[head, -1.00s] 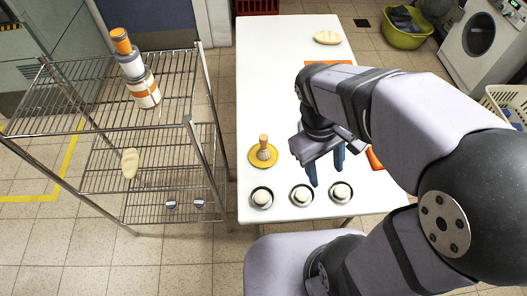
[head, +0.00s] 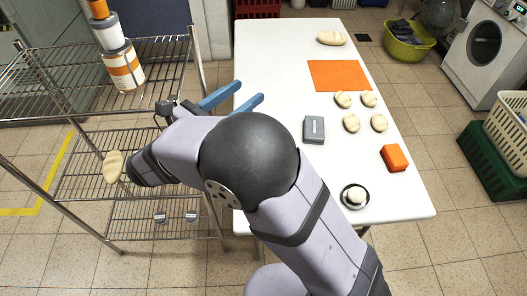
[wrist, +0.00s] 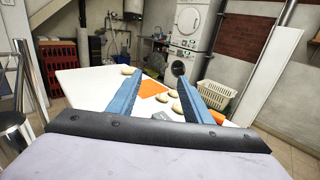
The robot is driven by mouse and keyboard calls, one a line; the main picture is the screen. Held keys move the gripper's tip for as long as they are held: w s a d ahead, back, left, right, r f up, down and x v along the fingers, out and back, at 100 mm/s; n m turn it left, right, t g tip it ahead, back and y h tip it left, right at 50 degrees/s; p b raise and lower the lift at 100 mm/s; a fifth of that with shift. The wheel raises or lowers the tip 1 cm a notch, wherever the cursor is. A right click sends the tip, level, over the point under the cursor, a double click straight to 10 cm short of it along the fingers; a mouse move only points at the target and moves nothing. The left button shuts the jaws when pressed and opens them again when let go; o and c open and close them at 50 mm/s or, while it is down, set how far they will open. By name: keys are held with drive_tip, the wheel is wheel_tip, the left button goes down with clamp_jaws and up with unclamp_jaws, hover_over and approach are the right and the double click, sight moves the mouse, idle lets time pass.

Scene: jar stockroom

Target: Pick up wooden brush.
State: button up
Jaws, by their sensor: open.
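My gripper (head: 251,92) is open and empty, its two blue fingers reaching over the left edge of the white table (head: 272,45), near the rack. In the wrist view my gripper (wrist: 161,76) is spread wide with nothing between the fingers. The wooden brush does not show in either view now. A second ago it stood upright on a yellow dish at the table's near left. My arm now covers that part of the table in the head view.
A wire rack (head: 150,50) with stacked tins (head: 122,68) and a loaf (head: 114,166) stands left, close to my arm. The table holds an orange mat (head: 338,75), several pale rolls, a grey box (head: 314,129), an orange block (head: 395,158) and a dark dish (head: 355,205) with a pale ball.

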wheel_tip(320, 180, down, 19)
drive_tip(key=shift+p+x, duration=1.25)
drive_tip(key=shift+x, duration=2.6)
drive_tip(key=shift+f, duration=0.2)
drive_tip(key=shift+c, duration=0.4)
drive_tip(key=c, duration=1)
clamp_jaws()
drive_tip(key=shift+r, duration=0.15)
